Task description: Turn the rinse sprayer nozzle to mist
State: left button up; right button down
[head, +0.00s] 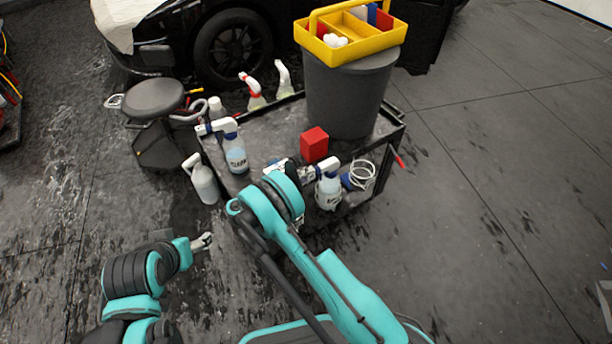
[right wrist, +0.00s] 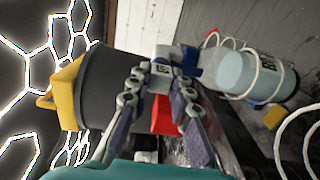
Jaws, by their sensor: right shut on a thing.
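A spray bottle (head: 328,188) with a white and blue head stands in a wire ring holder at the cart's front right edge. The right wrist view also shows this pale blue bottle (right wrist: 238,72), turned sideways. My right gripper (right wrist: 163,80) is shut on its light grey nozzle (right wrist: 162,54), one finger on each side. In the head view my right arm partly hides that gripper. The nozzle's setting mark is too small to read. My left gripper (head: 203,241) hangs low at the left, away from the cart, and its finger gap is unclear.
The dark cart (head: 265,120) carries a second labelled spray bottle (head: 235,153), a red block (head: 314,145) and a grey bucket (head: 348,95) with a yellow caddy (head: 368,42). A grey jug (head: 204,184) and a stool (head: 153,98) are at left.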

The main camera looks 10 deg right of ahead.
dwell(0.4)
jog(key=c, duration=1.4)
grip_release()
jog(key=shift+o, duration=0.2)
jog(key=shift+a, duration=0.1)
jog(key=v, duration=1.1)
jog(key=shift+s+a, duration=0.15)
jog(key=shift+a, duration=0.25)
jog(key=shift+r, duration=0.1)
